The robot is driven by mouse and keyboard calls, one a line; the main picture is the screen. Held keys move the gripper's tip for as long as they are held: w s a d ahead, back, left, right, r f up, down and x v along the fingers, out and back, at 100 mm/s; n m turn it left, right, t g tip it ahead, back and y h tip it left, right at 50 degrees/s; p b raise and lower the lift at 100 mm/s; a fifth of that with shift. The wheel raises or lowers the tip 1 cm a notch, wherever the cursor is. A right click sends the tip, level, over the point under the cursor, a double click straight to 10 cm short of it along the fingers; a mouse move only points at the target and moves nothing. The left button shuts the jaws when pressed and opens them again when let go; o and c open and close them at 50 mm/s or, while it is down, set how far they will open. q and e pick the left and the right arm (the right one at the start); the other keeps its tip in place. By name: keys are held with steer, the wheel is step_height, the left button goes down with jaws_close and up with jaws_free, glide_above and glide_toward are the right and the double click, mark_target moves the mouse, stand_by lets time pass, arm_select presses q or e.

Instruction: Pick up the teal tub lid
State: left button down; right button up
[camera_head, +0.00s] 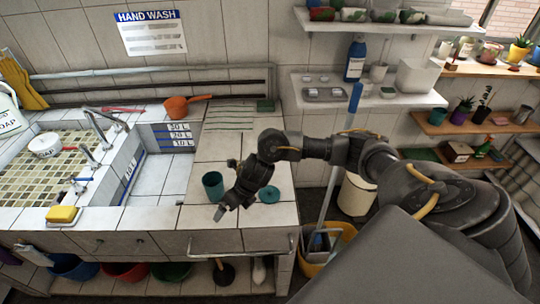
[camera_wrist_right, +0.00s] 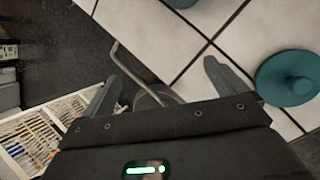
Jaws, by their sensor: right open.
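The teal tub lid (camera_head: 269,195), a round disc with a small knob, lies on the white tiled counter, just right of my right gripper (camera_head: 222,208). In the right wrist view the lid (camera_wrist_right: 290,77) is at the right edge, outside the fingers. My right gripper (camera_wrist_right: 162,82) is open and empty, apart from the lid, with its fingers near the counter's front edge. The open teal tub (camera_head: 213,185) stands upright left of the gripper; a sliver of it (camera_wrist_right: 182,2) shows at the top of the wrist view. My left gripper is not in view.
A metal rail (camera_head: 240,250) runs along the counter's front. An orange pan (camera_head: 178,108) sits behind. A blue-handled mop (camera_head: 340,150) stands right of the counter.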

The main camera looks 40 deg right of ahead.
steer(key=s+d+r+n+g+h, duration=0.1)
steer(key=d+r+n+h, duration=0.15)
steer(key=d, duration=0.55)
steer(key=d+r+n+g+h, duration=0.1)
steer(key=d+r, duration=0.3)
steer(key=d, duration=0.4)
steer(key=b, duration=0.1)
glide_above(270, 190)
steer(key=f, duration=0.6)
steer(key=shift+s+d, duration=0.2)
steer(key=shift+d, duration=0.1)
steer(key=shift+a+f, duration=0.15)
steer(key=shift+f, duration=0.2)
steer(key=shift+w+a+f+p, duration=0.1)
steer(key=shift+w+f+p, duration=0.1)
steer(key=shift+f, duration=0.95)
steer(key=shift+w+f+p, duration=0.1)
steer(key=shift+f+p, duration=0.05)
steer(key=shift+f, duration=0.95)
steer(key=c, duration=1.1)
steer(key=shift+o, duration=0.2)
steer(key=shift+r, duration=0.1)
